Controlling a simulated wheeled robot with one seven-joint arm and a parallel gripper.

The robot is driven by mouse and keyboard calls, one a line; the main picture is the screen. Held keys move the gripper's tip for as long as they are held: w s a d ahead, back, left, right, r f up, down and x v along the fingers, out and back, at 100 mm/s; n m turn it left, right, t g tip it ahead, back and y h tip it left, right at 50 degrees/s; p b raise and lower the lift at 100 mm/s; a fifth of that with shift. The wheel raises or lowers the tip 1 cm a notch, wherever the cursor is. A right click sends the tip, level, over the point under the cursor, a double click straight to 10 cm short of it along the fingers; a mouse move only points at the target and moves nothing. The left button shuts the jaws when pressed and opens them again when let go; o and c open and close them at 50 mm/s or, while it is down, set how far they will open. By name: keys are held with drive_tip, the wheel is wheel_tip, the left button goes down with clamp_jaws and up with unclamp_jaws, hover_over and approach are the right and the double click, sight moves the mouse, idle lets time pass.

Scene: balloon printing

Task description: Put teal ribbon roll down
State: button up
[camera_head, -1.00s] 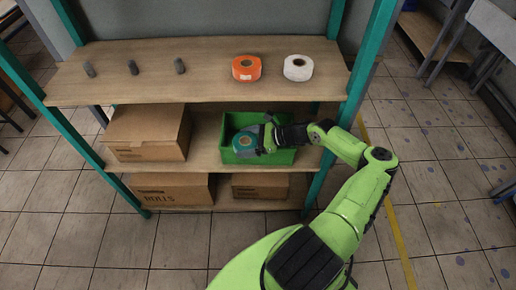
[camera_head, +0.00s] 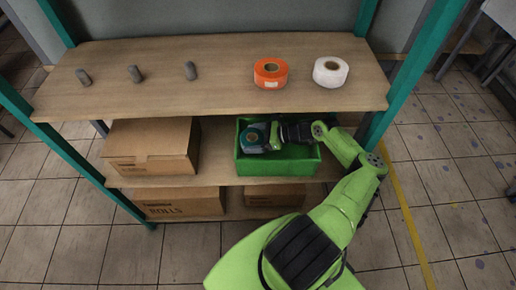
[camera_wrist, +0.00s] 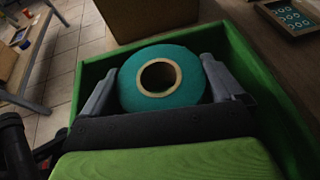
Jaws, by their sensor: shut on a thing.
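The teal ribbon roll (camera_head: 254,138) has a tan cardboard core and is inside the green bin (camera_head: 278,168) on the middle shelf, at its left side. My gripper (camera_head: 266,137) reaches in from the right and is shut on the roll. In the wrist view the teal ribbon roll (camera_wrist: 160,102) sits between the two grey fingers of my gripper (camera_wrist: 162,88), with its core hole facing the camera. The green bin (camera_wrist: 120,52) surrounds them. Whether the roll touches the bin floor cannot be told.
An orange roll (camera_head: 270,73) and a white roll (camera_head: 330,71) stand on the top shelf (camera_head: 190,105), with several grey pegs (camera_head: 134,74) to the left. A cardboard box (camera_head: 151,147) is left of the bin. A teal post (camera_head: 408,80) is close to my arm.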

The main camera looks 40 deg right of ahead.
drive_tip(key=shift+w+f+b, duration=0.1)
drive_tip(key=shift+f+b, duration=0.65)
drive_tip(key=shift+f, duration=1.55)
drive_tip(key=shift+f, duration=0.25)
drive_tip(key=shift+f, duration=0.35)
drive_tip(key=o, duration=0.7)
drive_tip(key=shift+r, duration=0.1)
drive_tip(key=v, duration=0.3)
drive_tip(key=r+p+v, duration=0.1)
drive_tip(key=v, duration=0.3)
drive_tip(key=shift+w+a+p, duration=0.15)
drive_tip(key=shift+p, duration=0.15)
drive_tip(key=shift+s+d+r, duration=0.15)
drive_tip(key=shift+s+d, duration=0.15)
